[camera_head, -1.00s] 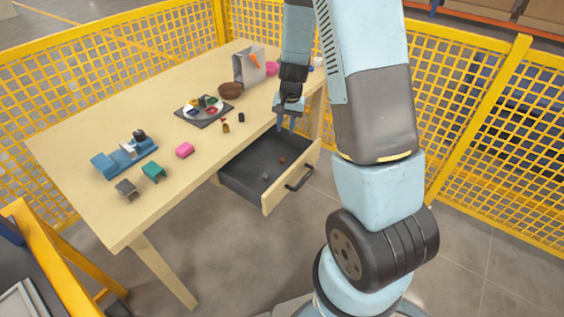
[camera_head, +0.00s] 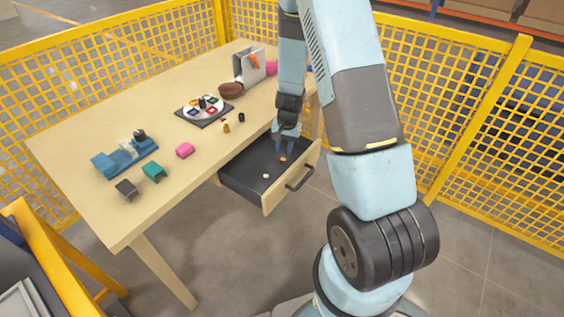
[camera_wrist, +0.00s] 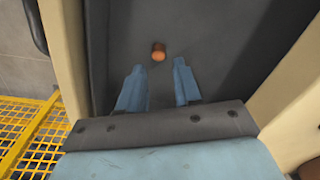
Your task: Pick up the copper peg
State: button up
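The copper peg (camera_wrist: 159,50) stands on the dark floor of the open drawer. In the wrist view it is a small orange-brown cylinder just beyond my fingertips and roughly between their lines. It also shows in the head view as a small orange spot (camera_head: 282,160). My gripper (camera_wrist: 158,66) is open and empty, with its two blue fingers apart and pointing down into the drawer. In the head view my gripper (camera_head: 285,154) is over the right part of the drawer, close to the peg. Whether the fingertips are level with the peg cannot be told.
The drawer (camera_head: 240,187) has wooden walls and a dark handle (camera_head: 299,178); a small pale item (camera_head: 265,176) lies inside.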

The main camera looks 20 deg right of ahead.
aim_at(283, 159)
jog(key=shift+a+f, duration=0.15)
jog(key=shift+f, duration=2.2)
grip_shut()
